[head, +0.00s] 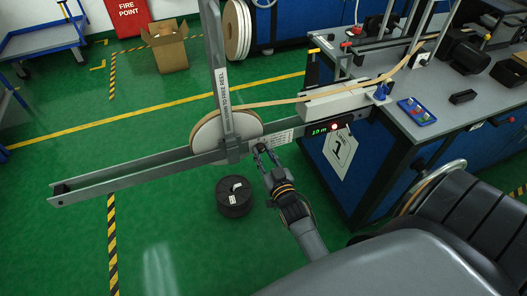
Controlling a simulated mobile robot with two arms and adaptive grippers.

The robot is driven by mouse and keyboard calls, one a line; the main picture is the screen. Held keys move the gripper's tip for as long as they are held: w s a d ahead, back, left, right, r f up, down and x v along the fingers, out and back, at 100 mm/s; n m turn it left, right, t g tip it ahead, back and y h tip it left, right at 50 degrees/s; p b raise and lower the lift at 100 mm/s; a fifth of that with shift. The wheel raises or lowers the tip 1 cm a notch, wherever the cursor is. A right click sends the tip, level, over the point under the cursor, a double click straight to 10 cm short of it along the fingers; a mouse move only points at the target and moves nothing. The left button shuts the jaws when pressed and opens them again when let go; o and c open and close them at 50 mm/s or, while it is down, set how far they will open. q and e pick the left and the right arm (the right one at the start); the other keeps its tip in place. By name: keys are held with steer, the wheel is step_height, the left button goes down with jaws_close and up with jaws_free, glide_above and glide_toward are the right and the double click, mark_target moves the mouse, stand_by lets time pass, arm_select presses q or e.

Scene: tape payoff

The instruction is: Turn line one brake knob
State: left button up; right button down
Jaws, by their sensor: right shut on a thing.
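The line one payoff has a long grey beam (130,177) with an upright grey post (216,62) crossing it. A pale tape reel (206,134) sits behind the post, and its tape runs right to the bench. My right gripper (264,150) is at the beam's right part, just under a small white label (280,138). It is shut on the brake knob, which its fingers mostly hide. I cannot tell which way the knob is turned. My left gripper is not in view.
A blue bench (345,185) with a "1" sign (341,153) and a lit green display (319,130) stands right of the gripper. A black spool (234,196) is on the green floor below. A cardboard box (168,50) stands at the back.

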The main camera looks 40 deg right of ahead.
steer(key=c, duration=1.1)
jaws_free()
steer(key=shift+s, duration=0.1)
steer(key=v, duration=0.7)
steer(key=shift+s, duration=0.15)
